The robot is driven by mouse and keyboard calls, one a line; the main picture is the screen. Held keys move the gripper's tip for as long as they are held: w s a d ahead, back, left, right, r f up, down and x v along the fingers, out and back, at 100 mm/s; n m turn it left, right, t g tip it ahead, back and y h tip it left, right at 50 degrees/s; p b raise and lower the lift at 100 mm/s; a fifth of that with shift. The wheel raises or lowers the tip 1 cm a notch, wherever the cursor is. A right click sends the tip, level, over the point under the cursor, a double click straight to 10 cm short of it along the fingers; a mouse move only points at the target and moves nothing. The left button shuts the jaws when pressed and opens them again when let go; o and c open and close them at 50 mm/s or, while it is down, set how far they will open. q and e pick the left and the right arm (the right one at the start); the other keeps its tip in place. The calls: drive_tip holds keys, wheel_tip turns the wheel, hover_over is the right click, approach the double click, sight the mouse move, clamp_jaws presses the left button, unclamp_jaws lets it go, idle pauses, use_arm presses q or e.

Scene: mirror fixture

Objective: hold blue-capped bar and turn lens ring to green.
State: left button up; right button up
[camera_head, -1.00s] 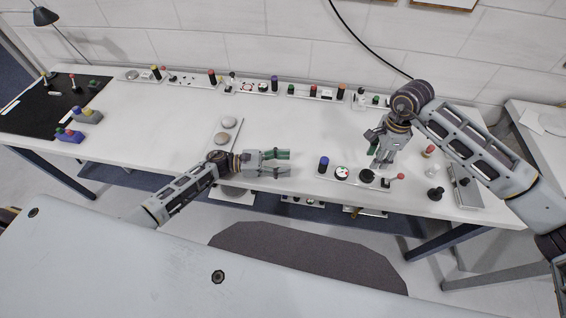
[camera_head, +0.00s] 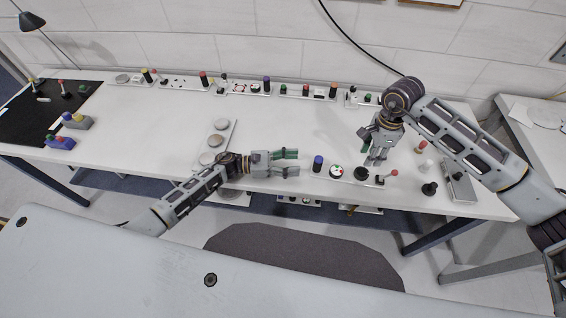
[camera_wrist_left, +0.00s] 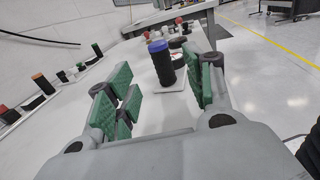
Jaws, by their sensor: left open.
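The blue-capped bar (camera_head: 318,163) is black and stands upright at the left end of a white panel on the table's near side. In the left wrist view the bar (camera_wrist_left: 162,66) appears between the finger pads, beyond the tips. My left gripper (camera_head: 297,164) is open with green pads, just left of the bar and apart from it. The lens ring, a round dial with coloured marks (camera_head: 337,172), sits right of the bar; the bar partly hides it in the wrist view. My right gripper (camera_head: 374,160) points down behind the black knob; its finger gap is unclear.
A black knob (camera_head: 361,174) and a red-tipped lever (camera_head: 393,173) stand right of the dial. Loose knobs and a grey box (camera_head: 460,182) are further right. Round grey discs (camera_head: 215,141) lie left. More panels line the back edge. The middle of the table is clear.

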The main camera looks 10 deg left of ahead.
sight(318, 162)
use_arm(q)
drive_tip(key=shift+x, duration=4.5)
clamp_jaws()
